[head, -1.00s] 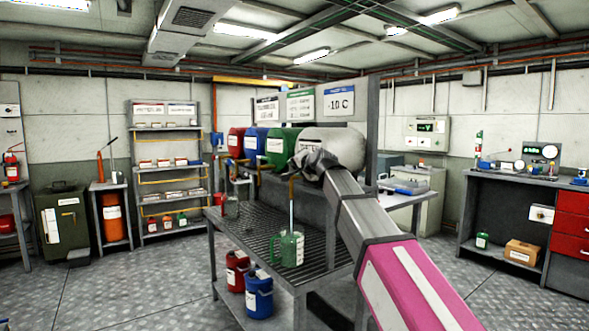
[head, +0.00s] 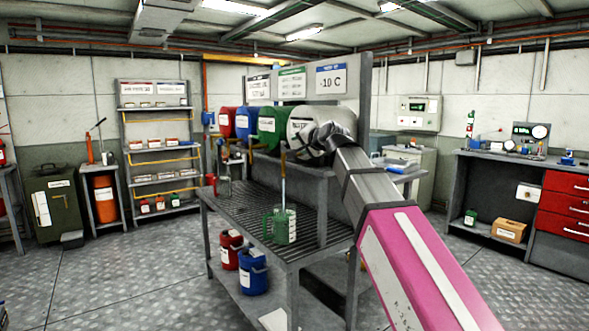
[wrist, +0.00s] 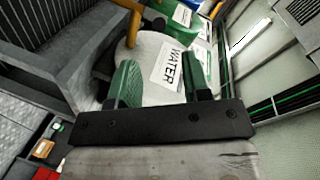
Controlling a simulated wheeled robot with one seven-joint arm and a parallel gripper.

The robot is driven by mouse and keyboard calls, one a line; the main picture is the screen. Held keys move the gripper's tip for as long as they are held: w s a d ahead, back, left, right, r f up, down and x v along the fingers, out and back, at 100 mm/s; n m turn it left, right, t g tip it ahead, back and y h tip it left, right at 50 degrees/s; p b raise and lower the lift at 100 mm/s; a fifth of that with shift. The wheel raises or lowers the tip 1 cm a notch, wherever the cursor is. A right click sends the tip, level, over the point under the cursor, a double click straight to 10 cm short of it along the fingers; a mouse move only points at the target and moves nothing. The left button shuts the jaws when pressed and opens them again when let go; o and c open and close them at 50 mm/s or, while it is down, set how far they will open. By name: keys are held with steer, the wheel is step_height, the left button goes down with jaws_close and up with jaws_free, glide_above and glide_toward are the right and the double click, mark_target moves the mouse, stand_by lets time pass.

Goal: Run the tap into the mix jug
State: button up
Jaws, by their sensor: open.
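A green-tinted jug (head: 285,226) stands upright on the slatted bench in the head view, below an amber tap (head: 283,160). A thin pale stream (head: 283,192) drops from the tap into the jug. The white water drum (head: 307,119) lies on its side at the right end of the drum row; its label reads WATER in the wrist view (wrist: 172,68). My gripper (head: 318,138) is beside the front of that drum. In the wrist view its green fingers (wrist: 160,82) are apart, with nothing held between them. An amber tap part (wrist: 132,30) shows beyond the fingers.
Red (head: 228,122), blue (head: 246,121) and green (head: 272,126) drums lie left of the water drum. The slatted bench (head: 235,208) has free room left of the jug. Red (head: 231,248) and blue (head: 252,272) cans stand on its lower shelf.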

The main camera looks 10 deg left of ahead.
mark_target(286, 145)
steer(key=shift+a, duration=0.1)
stand_by(0.7)
steer(key=x, duration=1)
steer(key=shift+w+a+f, duration=0.1)
steer(key=shift+w+a, duration=0.15)
steer(key=shift+w, duration=0.05)
jaws_close()
